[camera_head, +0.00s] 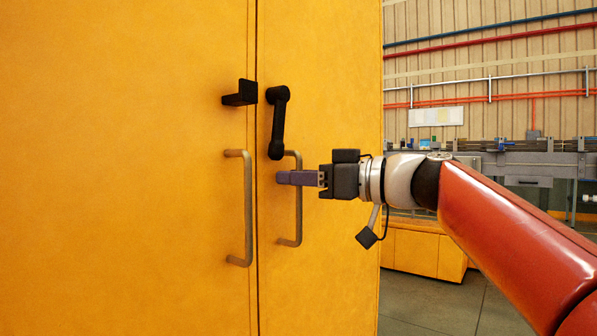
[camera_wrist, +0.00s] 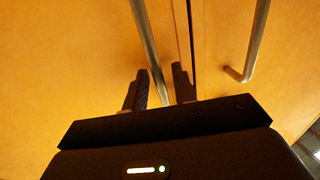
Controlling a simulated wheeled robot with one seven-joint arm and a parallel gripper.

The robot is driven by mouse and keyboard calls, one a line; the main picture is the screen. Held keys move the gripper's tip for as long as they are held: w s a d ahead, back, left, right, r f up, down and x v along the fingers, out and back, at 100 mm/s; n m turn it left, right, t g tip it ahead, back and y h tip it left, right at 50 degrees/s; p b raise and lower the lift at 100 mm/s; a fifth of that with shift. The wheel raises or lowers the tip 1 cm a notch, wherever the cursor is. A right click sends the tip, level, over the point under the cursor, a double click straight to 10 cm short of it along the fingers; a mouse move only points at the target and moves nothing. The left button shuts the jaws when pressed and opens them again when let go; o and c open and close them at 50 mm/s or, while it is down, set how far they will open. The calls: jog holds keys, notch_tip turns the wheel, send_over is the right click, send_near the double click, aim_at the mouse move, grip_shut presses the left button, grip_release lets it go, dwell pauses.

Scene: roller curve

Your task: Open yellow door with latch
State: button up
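The yellow right door (camera_head: 335,60) and left door (camera_head: 120,150) meet at a vertical seam and look shut. The black latch lever (camera_head: 278,125) hangs down from its pivot on the right door. A black catch (camera_head: 240,95) sits on the left door beside it. The right door's metal handle (camera_head: 298,215) is just below the lever. My gripper (camera_head: 283,178) is level with the upper part of this handle. In the wrist view my gripper (camera_wrist: 160,85) has its fingers apart, with a metal handle bar (camera_wrist: 148,45) running between them. Contact with the bar cannot be told.
The left door's handle (camera_head: 247,210) stands close by across the seam. Low yellow cabinets (camera_head: 420,252) and a grey workbench (camera_head: 525,165) are behind to the right. Open floor (camera_head: 430,300) lies right of the doors.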

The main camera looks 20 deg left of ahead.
jog(key=shift+a, duration=0.1)
grip_shut()
dwell(0.3)
